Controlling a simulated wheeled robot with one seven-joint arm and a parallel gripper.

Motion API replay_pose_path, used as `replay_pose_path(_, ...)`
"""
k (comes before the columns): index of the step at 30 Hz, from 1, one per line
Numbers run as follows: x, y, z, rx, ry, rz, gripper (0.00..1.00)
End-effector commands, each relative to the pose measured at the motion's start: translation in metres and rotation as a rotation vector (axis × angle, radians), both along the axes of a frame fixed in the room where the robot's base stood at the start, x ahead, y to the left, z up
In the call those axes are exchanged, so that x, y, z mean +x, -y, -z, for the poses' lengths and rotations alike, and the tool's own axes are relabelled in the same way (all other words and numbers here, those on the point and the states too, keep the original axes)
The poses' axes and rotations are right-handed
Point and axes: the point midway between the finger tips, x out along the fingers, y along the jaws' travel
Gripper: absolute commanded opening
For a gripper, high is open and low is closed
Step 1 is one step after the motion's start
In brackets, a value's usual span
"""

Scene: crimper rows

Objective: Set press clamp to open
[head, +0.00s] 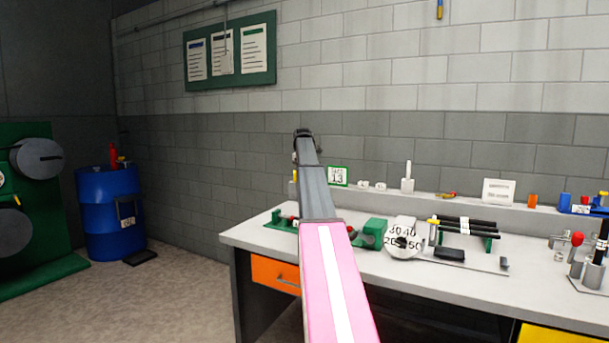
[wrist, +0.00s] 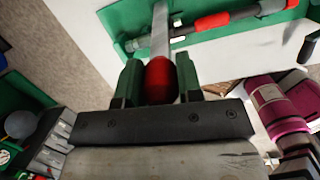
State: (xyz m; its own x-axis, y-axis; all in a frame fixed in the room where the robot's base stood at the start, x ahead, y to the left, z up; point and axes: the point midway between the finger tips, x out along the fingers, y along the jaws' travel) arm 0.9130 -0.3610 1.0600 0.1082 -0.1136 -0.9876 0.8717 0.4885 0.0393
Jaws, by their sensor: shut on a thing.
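A red knob (wrist: 160,82) at the end of a flat metal lever (wrist: 160,32) sits between the two green fingers of my gripper (wrist: 160,76) in the wrist view. The gripper is shut on this knob. The lever runs up toward a green base (wrist: 125,22) that carries a red and grey bar (wrist: 212,20). This looks like the press clamp.
The grey bench (head: 262,237) holds a green block (head: 373,232), a white numbered dial (head: 405,240), a rack of black rods (head: 468,227) and a red-knobbed device (head: 577,240). A blue barrel (head: 108,212) stands left.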

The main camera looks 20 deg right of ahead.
Motion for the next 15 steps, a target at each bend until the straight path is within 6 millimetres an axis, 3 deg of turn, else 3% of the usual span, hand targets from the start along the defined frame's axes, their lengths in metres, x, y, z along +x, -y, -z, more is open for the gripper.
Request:
replay_pose_path(1,0.0023,0.0031,0.0003,-0.005,0.004,0.002,0.37)
replay_pose_path(3,0.0023,0.0031,0.0003,-0.005,0.004,0.002,0.59)
replay_pose_path(15,0.001,0.0012,-0.0035,-0.003,0.003,0.001,0.59)
